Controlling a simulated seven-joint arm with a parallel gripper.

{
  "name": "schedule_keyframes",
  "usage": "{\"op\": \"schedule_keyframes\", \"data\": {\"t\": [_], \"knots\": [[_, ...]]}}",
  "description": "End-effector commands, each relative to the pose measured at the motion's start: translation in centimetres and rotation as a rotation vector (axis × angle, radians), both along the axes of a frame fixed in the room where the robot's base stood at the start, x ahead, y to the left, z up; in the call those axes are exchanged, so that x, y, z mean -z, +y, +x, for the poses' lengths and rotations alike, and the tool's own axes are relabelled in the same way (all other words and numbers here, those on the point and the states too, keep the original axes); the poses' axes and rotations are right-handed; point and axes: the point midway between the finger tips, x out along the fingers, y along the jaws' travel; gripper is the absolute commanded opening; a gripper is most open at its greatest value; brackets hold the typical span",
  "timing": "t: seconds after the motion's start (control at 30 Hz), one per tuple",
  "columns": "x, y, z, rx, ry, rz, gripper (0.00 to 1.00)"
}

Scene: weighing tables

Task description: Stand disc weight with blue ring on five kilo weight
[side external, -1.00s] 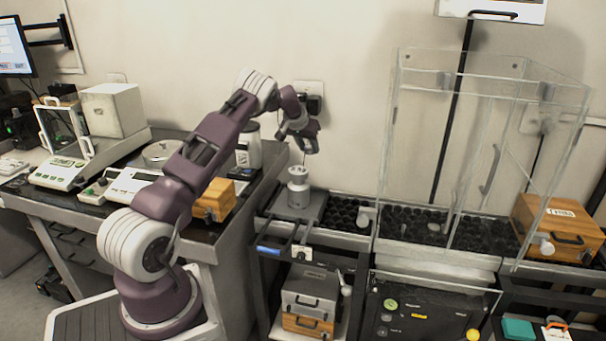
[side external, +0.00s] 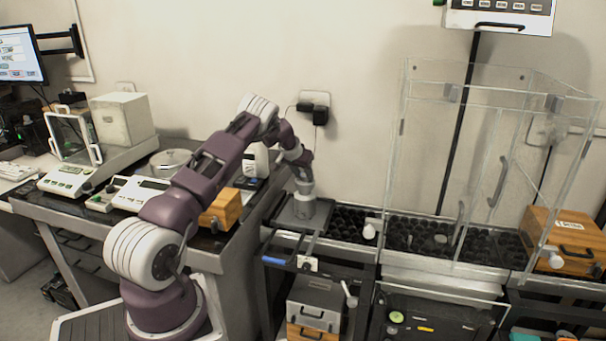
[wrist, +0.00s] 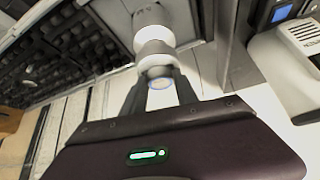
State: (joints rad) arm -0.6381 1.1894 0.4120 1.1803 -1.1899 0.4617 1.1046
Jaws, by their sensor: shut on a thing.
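The five kilo weight (side external: 304,209), a pale metal cylinder, stands upright on a dark grey plate (side external: 284,215) at the middle of the side view. Its pale knob and body also show in the wrist view (wrist: 153,35). My gripper (side external: 304,187) points down right over its top. In the wrist view my gripper (wrist: 160,90) is shut on the disc weight with blue ring (wrist: 160,84), a small pale disc between the fingertips. The disc lies in line with the top of the five kilo weight; I cannot tell whether they touch. The disc is hidden in the side view.
A bed of black round cells (side external: 350,219) runs right from the plate, with a clear glass enclosure (side external: 487,165) over it. A wooden box (side external: 222,207) stands left, beside balances (side external: 140,193). A wall socket with a black plug (side external: 313,108) is behind my arm.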

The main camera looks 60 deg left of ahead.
Motion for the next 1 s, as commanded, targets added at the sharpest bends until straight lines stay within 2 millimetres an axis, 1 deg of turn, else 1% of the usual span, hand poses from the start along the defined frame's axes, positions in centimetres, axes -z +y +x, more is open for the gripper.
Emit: {"op": "schedule_keyframes", "data": {"t": [0.03, 0.07, 0.1, 0.17, 0.47, 0.57, 0.67, 0.8, 0.9, 1.0], "knots": [[0.2, 0.0, 0.0, 0.000, 0.000, 0.000, 0.00], [0.2, 0.0, 0.0, 0.000, 0.001, -0.001, 0.39], [0.2, 0.0, 0.0, 0.000, 0.001, -0.001, 0.47], [0.2, 0.0, 0.0, 0.000, 0.001, -0.001, 0.57], [0.1, 0.0, 0.0, 0.000, 0.000, 0.000, 0.57], [-0.8, -0.1, -0.2, -0.002, -0.002, 0.000, 0.57], [-2.5, -0.7, -1.1, -0.003, -0.004, 0.000, 0.57], [-5.8, -2.0, -2.8, -0.002, -0.004, 0.000, 0.57], [-7.8, -2.7, -4.0, -0.002, -0.002, 0.000, 0.57], [-9.3, -3.2, -4.8, -0.001, -0.001, 0.000, 0.57]]}}
